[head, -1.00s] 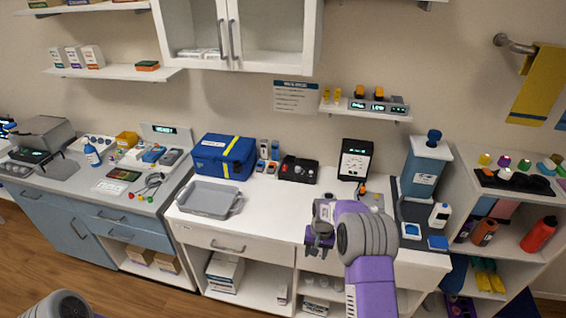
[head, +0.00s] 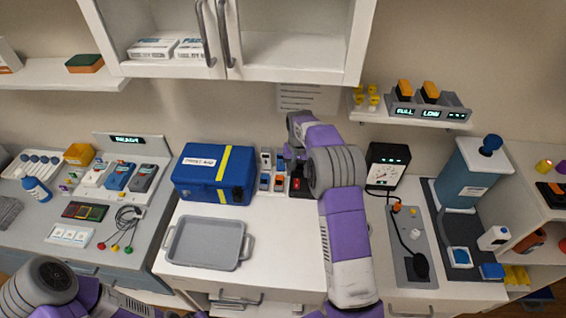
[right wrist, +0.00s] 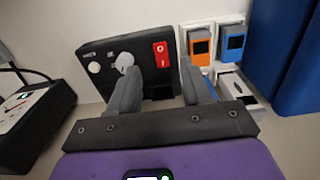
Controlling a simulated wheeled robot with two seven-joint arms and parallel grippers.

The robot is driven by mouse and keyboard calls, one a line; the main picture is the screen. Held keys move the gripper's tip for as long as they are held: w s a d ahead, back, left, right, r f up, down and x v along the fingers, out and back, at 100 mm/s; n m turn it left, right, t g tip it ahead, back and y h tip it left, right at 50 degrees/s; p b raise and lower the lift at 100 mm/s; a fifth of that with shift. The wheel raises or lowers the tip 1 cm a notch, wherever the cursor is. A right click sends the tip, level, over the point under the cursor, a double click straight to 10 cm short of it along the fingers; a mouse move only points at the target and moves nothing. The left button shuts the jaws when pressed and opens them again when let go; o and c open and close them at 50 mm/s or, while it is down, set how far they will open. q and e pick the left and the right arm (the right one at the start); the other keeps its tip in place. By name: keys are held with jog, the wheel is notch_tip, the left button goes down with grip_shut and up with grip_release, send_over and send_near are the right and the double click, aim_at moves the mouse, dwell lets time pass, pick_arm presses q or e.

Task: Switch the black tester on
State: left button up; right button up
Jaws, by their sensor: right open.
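The black tester (right wrist: 98,52) stands on the white counter, with a red rocker switch (right wrist: 162,54), a grey knob and a white button on its face. In the head view my right arm mostly covers it; a dark part with the red switch (head: 297,184) shows beside my wrist. My right gripper (right wrist: 158,68) is open and empty in front of the tester's face, its two grey fingers spread with the switch between them in the picture. Whether a finger touches the tester, and which way the rocker is tipped, I cannot tell. My left gripper is out of view.
A blue case (head: 240,178) and small orange and blue devices (right wrist: 200,42) stand beside the tester. A black gauge meter (head: 386,170) with a cable stands on its other side. A grey tray (head: 205,242) lies in front. A shelf (head: 410,117) hangs above.

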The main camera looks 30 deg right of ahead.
aim_at(297, 187)
jog(key=shift+w+f, duration=0.1)
jog(key=shift+f, duration=0.05)
jog(key=f, duration=0.6)
jog(key=shift+s, duration=0.3)
jog(key=shift+w+f, duration=0.1)
jog(key=shift+f, duration=0.4)
